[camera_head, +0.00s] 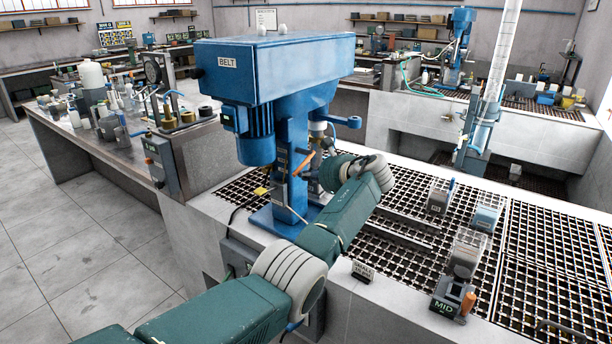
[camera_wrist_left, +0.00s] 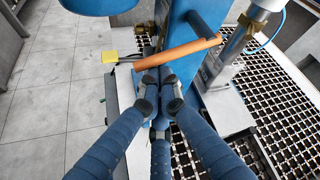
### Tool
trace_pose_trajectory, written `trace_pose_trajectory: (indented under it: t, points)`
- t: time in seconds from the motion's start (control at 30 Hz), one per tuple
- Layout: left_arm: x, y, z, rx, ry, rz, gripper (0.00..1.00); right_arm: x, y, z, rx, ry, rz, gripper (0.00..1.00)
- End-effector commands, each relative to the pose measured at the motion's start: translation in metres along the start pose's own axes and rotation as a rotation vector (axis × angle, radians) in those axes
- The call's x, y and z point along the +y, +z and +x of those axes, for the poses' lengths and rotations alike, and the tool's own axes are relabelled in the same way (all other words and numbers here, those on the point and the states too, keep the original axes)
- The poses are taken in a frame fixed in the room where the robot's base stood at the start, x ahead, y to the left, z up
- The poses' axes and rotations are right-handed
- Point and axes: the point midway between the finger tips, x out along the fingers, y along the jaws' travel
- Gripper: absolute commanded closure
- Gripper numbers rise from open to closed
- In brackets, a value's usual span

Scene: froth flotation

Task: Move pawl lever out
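An orange bar-shaped lever, which I take for the pawl lever (camera_wrist_left: 178,53), crosses the front of the blue column in the left wrist view. In the head view it shows as a small tilted orange handle (camera_head: 304,163) on the column of the blue flotation machine (camera_head: 275,65). My left gripper (camera_wrist_left: 160,88) has its dark fingertips drawn together just below the lever in the left wrist view, pointing toward it. Nothing shows between the tips. Whether they touch the lever I cannot tell. In the head view the fingers are mostly hidden by my wrist. My right gripper is out of view.
A small yellow block (camera_wrist_left: 109,57) sits left of the lever's end. A metal cylinder (camera_wrist_left: 232,45) stands right of the column. A black grating (camera_head: 400,210) covers the bench top, with a MID box (camera_head: 453,297) at front right. Open floor lies left.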

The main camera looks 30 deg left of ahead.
Motion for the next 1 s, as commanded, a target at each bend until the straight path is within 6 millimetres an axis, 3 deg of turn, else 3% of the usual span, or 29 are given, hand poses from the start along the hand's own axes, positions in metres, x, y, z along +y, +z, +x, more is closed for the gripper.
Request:
trace_pose_trajectory:
  t: [0.37, 1.0]
  points:
    - [-0.005, 0.009, -0.006, 0.000, 0.070, 0.123, 1.00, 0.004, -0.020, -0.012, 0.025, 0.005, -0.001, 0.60]
    - [-0.020, 0.024, -0.015, 0.001, 0.069, 0.122, 1.00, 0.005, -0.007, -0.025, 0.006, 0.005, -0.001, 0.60]
